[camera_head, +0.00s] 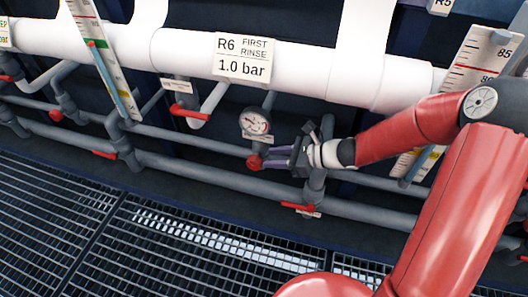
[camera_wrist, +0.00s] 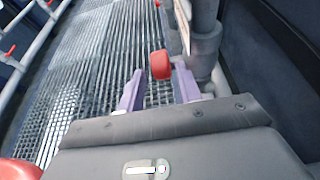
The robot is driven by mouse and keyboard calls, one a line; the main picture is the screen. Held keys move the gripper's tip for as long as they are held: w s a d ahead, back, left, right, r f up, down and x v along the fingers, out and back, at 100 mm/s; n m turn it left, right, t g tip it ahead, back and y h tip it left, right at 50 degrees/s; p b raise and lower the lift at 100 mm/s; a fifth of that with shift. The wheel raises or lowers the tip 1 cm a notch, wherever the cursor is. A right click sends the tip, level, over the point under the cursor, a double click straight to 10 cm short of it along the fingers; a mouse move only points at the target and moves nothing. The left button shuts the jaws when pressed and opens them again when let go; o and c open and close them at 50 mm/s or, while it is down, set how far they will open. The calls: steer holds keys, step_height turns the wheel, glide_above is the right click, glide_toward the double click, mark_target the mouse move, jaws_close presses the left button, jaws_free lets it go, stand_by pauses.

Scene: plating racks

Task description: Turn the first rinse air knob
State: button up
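The red air knob (camera_head: 254,162) sits on the grey pipe just below a round white pressure gauge (camera_head: 254,122). The white sign (camera_head: 243,57) above reads "R6 FIRST RINSE 1.0 bar". My gripper (camera_head: 268,157) reaches in from the right, its purple fingers pointing left at the knob. In the wrist view the red knob (camera_wrist: 161,65) shows in the gap between the two fingertips (camera_wrist: 158,72), at or just beyond their ends. The fingers are apart, and I see no clear contact with the knob. The knob's far side is hidden.
Red lever handles sit nearby on the pipes, one at upper left (camera_head: 189,112) and one below my gripper (camera_head: 297,207). Grey pipes (camera_head: 200,174) run along the wall under a thick white pipe (camera_head: 320,75). A metal grating (camera_head: 110,235) covers the floor.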

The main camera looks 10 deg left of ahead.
mark_target(259, 160)
steer(key=x, duration=0.7)
steer(key=shift+b, duration=0.3)
steer(key=c, duration=0.7)
steer(key=shift+d+f+y+b, duration=0.1)
steer(key=shift+f+y+b, duration=0.35)
steer(key=shift+b, duration=0.6)
steer(key=shift+y+b, duration=0.45)
steer(key=shift+b, duration=0.1)
steer(key=shift+s+d+r+y+b, duration=0.1)
steer(key=shift+y+b, duration=0.2)
steer(key=shift+b, duration=0.1)
steer(key=shift+r+y, duration=0.35)
steer(key=shift+y, duration=0.05)
